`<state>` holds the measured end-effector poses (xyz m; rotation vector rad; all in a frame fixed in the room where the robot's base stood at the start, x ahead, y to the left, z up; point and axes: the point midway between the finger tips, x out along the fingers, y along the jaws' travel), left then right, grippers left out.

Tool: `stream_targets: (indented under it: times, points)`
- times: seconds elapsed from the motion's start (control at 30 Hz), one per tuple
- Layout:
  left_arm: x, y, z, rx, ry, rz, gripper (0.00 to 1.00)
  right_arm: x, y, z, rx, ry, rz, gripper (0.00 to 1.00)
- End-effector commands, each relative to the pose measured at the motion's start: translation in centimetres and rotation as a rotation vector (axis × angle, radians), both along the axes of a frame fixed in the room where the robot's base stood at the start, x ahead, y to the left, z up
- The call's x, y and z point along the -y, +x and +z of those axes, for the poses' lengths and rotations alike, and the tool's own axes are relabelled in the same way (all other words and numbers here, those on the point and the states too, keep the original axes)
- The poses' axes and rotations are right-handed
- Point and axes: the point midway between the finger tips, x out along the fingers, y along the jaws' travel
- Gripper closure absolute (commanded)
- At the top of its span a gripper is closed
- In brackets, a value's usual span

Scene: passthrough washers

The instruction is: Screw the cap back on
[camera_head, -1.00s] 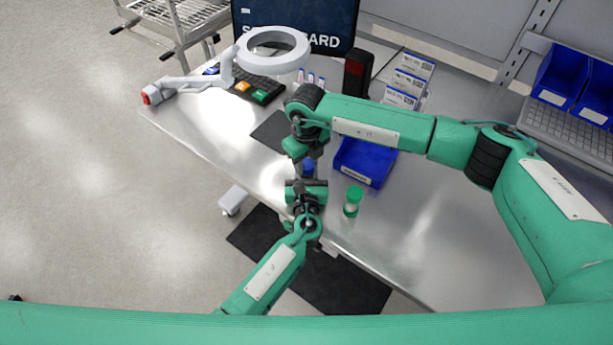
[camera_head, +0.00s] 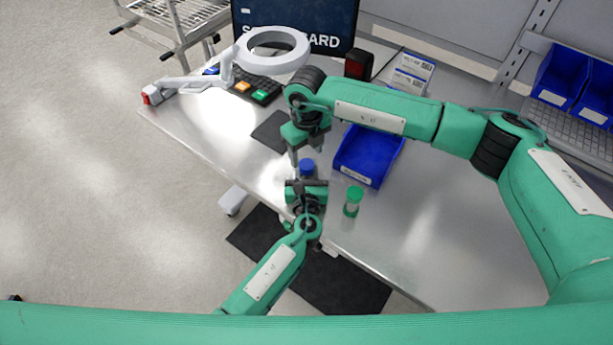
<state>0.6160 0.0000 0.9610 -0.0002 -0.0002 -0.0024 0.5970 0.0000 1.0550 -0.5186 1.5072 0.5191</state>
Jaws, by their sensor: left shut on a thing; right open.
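A blue cap (camera_head: 307,166) shows just above my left gripper (camera_head: 306,181), at the near edge of the steel table. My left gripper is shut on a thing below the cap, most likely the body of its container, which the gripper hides. I cannot tell how firmly the cap sits. My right gripper (camera_head: 307,154) is open and empty, pointing down over the blue cap with a small gap.
A dark mat (camera_head: 271,131), a ring lamp (camera_head: 270,44) and a keypad (camera_head: 258,89) are further back. The right table side is clear.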

Motion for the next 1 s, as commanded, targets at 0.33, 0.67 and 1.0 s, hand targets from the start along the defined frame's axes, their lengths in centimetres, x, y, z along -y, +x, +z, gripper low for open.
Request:
stream_targets:
  times: [0.33, 0.67, 1.0]
  points:
    - [0.0, 0.0, -0.1, -0.002, 0.001, 0.000, 1.00, 0.0, -0.1, 0.3, -0.001, 0.001, 0.010, 0.53]
    - [0.0, 0.0, -0.1, -0.002, 0.001, 0.000, 1.00, -0.3, -0.1, 3.0, 0.000, 0.003, 0.224, 0.53]
    - [0.0, 0.0, -0.1, -0.001, 0.001, 0.000, 1.00, 0.0, 0.0, 3.7, 0.000, 0.000, 0.281, 0.53]
